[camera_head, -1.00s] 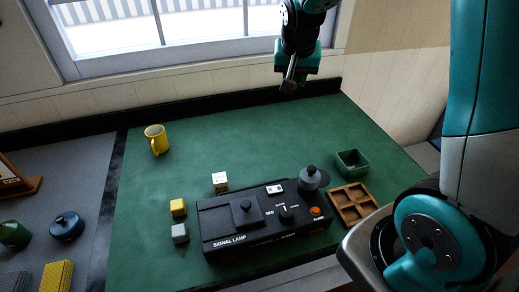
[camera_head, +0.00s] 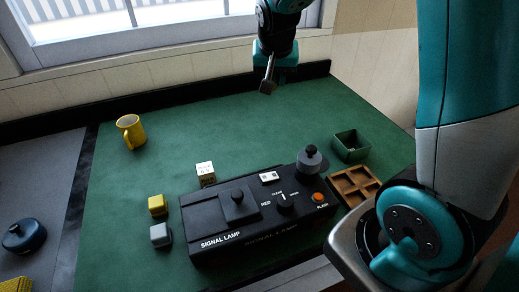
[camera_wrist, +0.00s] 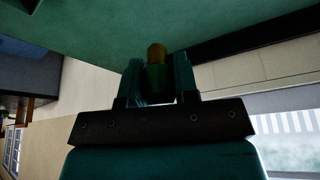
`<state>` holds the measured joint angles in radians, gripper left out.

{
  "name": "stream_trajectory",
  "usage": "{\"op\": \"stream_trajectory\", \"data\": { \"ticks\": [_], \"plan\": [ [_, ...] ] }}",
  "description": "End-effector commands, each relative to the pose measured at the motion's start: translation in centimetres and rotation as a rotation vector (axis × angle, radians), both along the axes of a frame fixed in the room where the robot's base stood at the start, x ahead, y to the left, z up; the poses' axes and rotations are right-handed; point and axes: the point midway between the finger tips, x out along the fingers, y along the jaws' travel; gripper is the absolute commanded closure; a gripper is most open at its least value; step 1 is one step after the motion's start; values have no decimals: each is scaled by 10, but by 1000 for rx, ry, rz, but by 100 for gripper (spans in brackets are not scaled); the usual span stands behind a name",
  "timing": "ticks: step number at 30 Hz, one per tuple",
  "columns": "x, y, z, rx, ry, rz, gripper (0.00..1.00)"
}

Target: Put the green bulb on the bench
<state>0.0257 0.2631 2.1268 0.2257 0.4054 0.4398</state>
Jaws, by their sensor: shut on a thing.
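My gripper (camera_head: 267,86) hangs above the back edge of the green-topped bench (camera_head: 240,125), right of its middle in the head view. In the wrist view my gripper (camera_wrist: 157,85) is shut on the green bulb (camera_wrist: 157,76), a small dark green piece with a brownish-gold end that sticks out beyond the fingers. The bulb is too small to make out in the head view. The bench top shows beyond the fingers in the wrist view, with a gap between.
A black signal lamp box (camera_head: 255,220) stands at the front. A yellow mug (camera_head: 131,131) is at the back left. White (camera_head: 205,173), yellow (camera_head: 157,205) and grey (camera_head: 160,235) blocks stand by the box. A green tray (camera_head: 350,145) and wooden tray (camera_head: 355,185) are right. The middle back is clear.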

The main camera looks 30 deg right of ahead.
Motion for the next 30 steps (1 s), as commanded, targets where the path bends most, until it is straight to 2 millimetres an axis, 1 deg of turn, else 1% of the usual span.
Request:
{"op": "stream_trajectory", "data": {
  "ticks": [5, 12, 16, 18, 25, 30],
  "plan": [
    [-2, 0, -33, 1, 12, 1, 94],
    [-2, 0, -101, 0, 12, 0, 94],
    [-1, 0, -133, 0, 8, 0, 94],
    [-2, 0, -146, 1, 7, 0, 94],
    [-1, 0, -169, 0, 5, 0, 94],
    [-1, 0, -193, 0, 5, 0, 94]
  ]
}}
